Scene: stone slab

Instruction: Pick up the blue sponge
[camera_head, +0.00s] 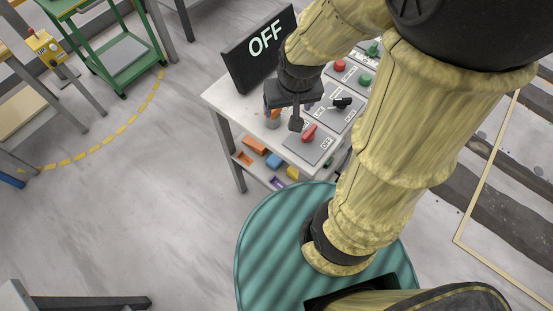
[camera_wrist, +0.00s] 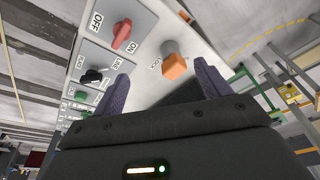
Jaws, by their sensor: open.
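A small blue block (camera_head: 273,160), which may be the sponge, lies on the lower shelf of the white table, between an orange block and a yellow one. It is too small to tell its material. No blue sponge shows in the wrist view. My gripper (camera_head: 284,117) is above the tabletop, higher than the shelf and apart from the blue block. In the wrist view my gripper (camera_wrist: 163,88) has its two fingers spread, with nothing held between them.
The white table (camera_head: 224,101) carries a black OFF screen (camera_head: 259,48) and grey panels with a red switch (camera_head: 309,133) and a black switch (camera_head: 342,102). An orange block (camera_wrist: 175,65) shows beyond my fingers. A green cart (camera_head: 118,58) stands far left.

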